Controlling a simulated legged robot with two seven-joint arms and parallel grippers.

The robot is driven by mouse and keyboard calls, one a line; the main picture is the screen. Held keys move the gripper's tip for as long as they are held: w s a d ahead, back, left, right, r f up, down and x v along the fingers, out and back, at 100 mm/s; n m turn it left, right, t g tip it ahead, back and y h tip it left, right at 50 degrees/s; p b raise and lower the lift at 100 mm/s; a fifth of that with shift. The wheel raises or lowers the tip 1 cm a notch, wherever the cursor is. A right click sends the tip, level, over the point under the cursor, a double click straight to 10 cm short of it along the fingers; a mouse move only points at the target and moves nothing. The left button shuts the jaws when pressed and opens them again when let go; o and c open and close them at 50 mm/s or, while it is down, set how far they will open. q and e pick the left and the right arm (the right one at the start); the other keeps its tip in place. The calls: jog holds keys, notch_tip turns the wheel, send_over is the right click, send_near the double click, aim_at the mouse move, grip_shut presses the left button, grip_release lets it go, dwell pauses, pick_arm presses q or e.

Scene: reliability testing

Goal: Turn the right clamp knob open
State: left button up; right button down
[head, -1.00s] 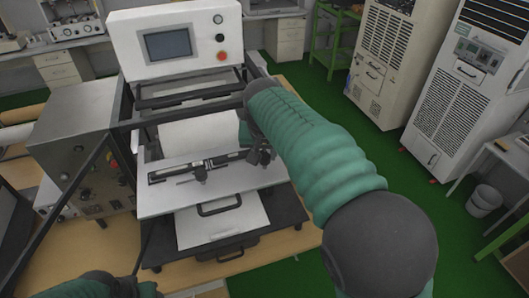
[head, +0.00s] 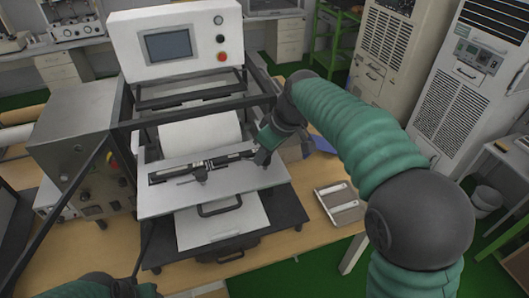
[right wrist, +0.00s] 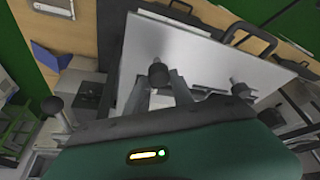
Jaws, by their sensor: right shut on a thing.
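The machine's clamp bar (head: 222,162) lies across a pale plate (head: 165,203). The left clamp knob (head: 201,175) stands free at the bar's middle-left. My right gripper (head: 262,157) is at the bar's right end and hides the right clamp knob in the head view. In the right wrist view the dark right clamp knob (right wrist: 158,75) sits between my two grey fingertips, which are shut on it. The left knob (right wrist: 240,88) shows there too, apart from the fingers. Only part of my left arm shows at the bottom left; its gripper is out of view.
The machine's white control box (head: 180,45) and dark frame rise behind the bar. A black handle (head: 220,207) is in front of the plate. A small tray with white pieces (head: 340,203) lies on the wooden table to the right.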

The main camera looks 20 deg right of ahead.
jog(key=n, duration=0.1)
jog(key=n+y+p, duration=0.1)
jog(key=n, duration=0.1)
jog(key=shift+w+d+r+n+g, duration=0.1)
jog(key=shift+d+r+n+g, duration=0.1)
jog(key=shift+n+g, duration=0.1)
jog(key=shift+a+n+g+y+p, duration=0.1)
jog(key=shift+n+g+y+p, duration=0.35)
jog(key=shift+n, duration=1.05)
jog(key=shift+f, duration=0.1)
jog(key=c, duration=1.2)
grip_release()
jog(key=shift+c, duration=0.2)
jog(key=shift+o, duration=0.7)
jog(key=shift+d, duration=0.2)
